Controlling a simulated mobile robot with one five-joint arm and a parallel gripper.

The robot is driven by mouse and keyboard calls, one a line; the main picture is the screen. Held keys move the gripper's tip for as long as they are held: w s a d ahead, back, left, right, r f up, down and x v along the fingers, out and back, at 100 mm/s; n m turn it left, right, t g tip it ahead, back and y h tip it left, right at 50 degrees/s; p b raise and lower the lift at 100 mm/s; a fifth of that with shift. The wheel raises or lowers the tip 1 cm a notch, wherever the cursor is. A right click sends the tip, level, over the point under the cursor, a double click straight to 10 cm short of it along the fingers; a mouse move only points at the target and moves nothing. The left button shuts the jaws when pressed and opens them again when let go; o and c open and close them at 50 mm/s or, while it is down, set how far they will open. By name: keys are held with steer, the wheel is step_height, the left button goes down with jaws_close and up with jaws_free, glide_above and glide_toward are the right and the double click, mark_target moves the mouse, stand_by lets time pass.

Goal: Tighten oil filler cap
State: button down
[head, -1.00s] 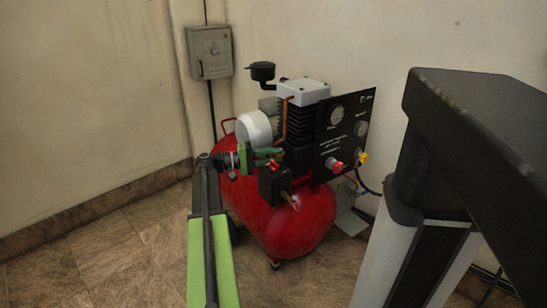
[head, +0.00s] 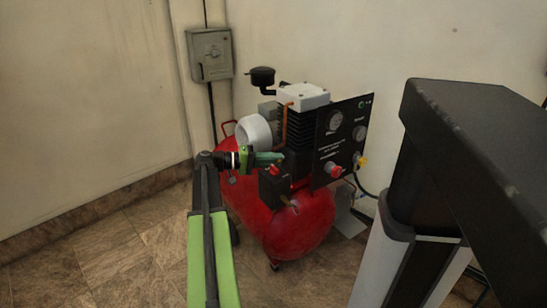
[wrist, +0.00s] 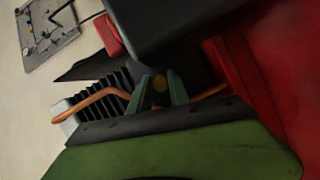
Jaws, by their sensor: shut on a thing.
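The red compressor (head: 300,232) stands on the floor by the wall, with a black finned pump (head: 308,130) on top. My gripper (head: 281,157) reaches in from the left, behind the black switch box with a red knob, at the pump's lower part. In the wrist view its green fingers (wrist: 158,88) stand close together on either side of a small, dim yellowish-brown piece (wrist: 159,84), which appears to be the oil filler cap. The gripper is shut on it. The cap is hidden in the head view, and its thread cannot be seen.
The black switch box (head: 273,187) stands just in front of my gripper. A copper pipe (wrist: 100,97) runs close to the fingers. A black gauge panel (head: 342,140) is at the right. A grey wall box (head: 210,54) hangs behind. The left floor is clear.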

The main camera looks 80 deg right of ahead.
steer(key=shift+r+m+t+h+p, duration=0.1)
steer(key=shift+m+t+h+p, duration=0.1)
steer(key=shift+m+t+p, duration=0.6)
steer(key=shift+r+m+t+h+p, duration=0.1)
steer(key=shift+m+t+h+p, duration=0.15)
steer(key=shift+m+p, duration=0.9)
steer(key=shift+d+m, duration=0.1)
steer(key=shift+m, duration=0.25)
steer(key=c, duration=1.2)
jaws_free()
steer(key=shift+f, duration=0.1)
steer(key=p+v, duration=0.4)
steer(key=v, duration=1.3)
steer(key=shift+r, duration=0.3)
